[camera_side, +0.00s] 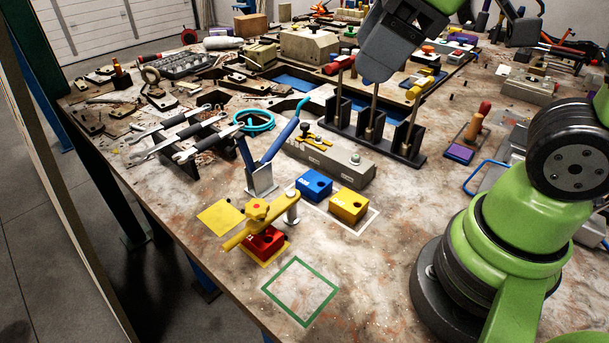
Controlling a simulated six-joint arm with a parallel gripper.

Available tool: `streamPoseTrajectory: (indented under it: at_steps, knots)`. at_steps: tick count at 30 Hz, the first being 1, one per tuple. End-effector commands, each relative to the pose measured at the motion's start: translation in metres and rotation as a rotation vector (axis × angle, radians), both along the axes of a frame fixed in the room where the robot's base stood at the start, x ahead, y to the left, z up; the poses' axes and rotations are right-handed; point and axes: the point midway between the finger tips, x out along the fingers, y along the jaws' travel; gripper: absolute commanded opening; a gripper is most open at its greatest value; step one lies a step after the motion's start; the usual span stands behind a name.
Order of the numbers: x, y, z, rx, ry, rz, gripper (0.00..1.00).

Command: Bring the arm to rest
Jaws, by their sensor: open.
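My gripper (376,72) hangs from the green arm at the top of the camera_side view. It is open, and I see nothing held in it. It is above and in front of the black rack (398,155), whose upright rods rise close to the gripper in the picture; I cannot tell whether they touch. Part of my arm is cut off by the top edge.
A blue block (313,184) and a yellow block (348,206) sit in a white outline. A red block (265,243) lies under a yellow clamp (262,215). The green square outline (301,291) is empty. Tools and parts crowd the back of the table.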

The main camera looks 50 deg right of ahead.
Motion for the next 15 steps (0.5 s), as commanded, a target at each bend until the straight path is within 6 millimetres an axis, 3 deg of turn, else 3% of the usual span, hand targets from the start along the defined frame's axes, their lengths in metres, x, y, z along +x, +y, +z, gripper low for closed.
streamPoseTrajectory:
  at_steps: [3, 6, 10, 15]
  knots:
    - [-0.024, -0.008, 0.005, 0.183, -0.018, -0.342, 0.6]
    - [-0.039, -0.012, 0.005, 0.318, -0.02, -0.565, 0.6]
    - [-0.05, -0.014, 0.004, 0.433, -0.018, -0.739, 0.6]
    - [-0.053, -0.015, 0.003, 0.478, -0.014, -0.806, 0.6]
